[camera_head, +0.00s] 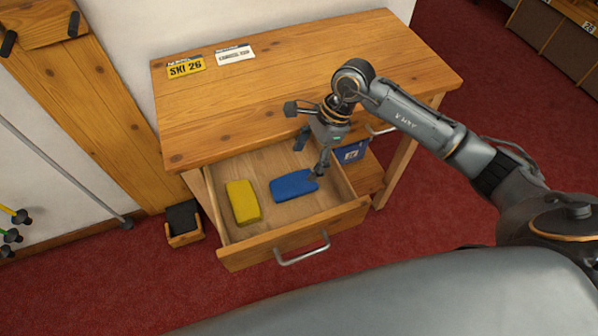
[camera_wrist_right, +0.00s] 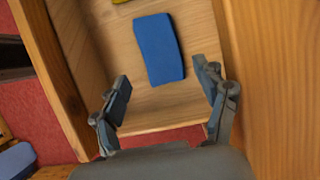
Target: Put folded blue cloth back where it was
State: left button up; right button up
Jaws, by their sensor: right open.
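The folded blue cloth (camera_head: 293,185) lies flat in the open drawer (camera_head: 262,246), right of a folded yellow cloth (camera_head: 243,202). My right gripper (camera_head: 309,160) is above the drawer, close to the blue cloth, with its fingers apart and nothing between them. In the right wrist view the blue cloth (camera_wrist_right: 159,49) lies on the drawer floor ahead of the open fingers (camera_wrist_right: 165,105). Only an edge of the yellow cloth (camera_wrist_right: 125,1) shows there. My left gripper is out of view.
The drawer hangs from a wooden bench (camera_head: 290,80) with a yellow sign (camera_head: 186,67) and a white card (camera_head: 235,54) on top. A blue box (camera_head: 350,152) stands on a shelf under the bench. A small wooden box (camera_head: 184,222) with dark contents stands on the red carpet.

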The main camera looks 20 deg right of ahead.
jog(key=shift+v, duration=2.1)
jog(key=shift+s, duration=0.1)
